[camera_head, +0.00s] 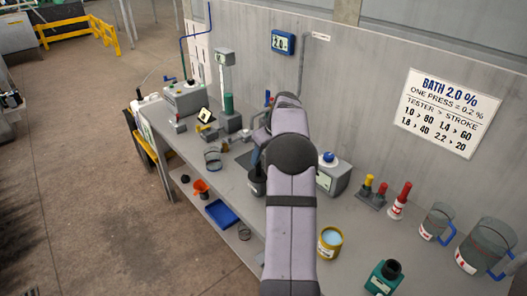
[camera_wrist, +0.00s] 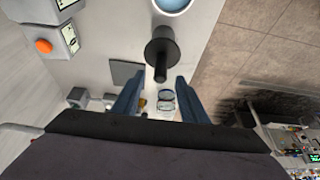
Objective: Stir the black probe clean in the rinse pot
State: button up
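The black probe (camera_wrist: 160,66) shows in the wrist view as a dark stem above a round black disc. Its near end lies between the tips of my gripper (camera_wrist: 160,80), whose two blue fingers stand apart with gaps on both sides. A yellow pot with light blue liquid (camera_head: 330,243), which looks like the rinse pot, stands at the bench front, right of my arm. A pot with blue liquid (camera_wrist: 173,4) is cut off at the wrist view's top.
A glass jar (camera_head: 213,158), a blue tray (camera_head: 221,214) and an orange piece (camera_head: 201,188) are to the left.

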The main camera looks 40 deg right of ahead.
aim_at(258, 175)
jog(key=shift+p+x, duration=1.1)
jog(key=shift+x, duration=1.8)
grip_shut()
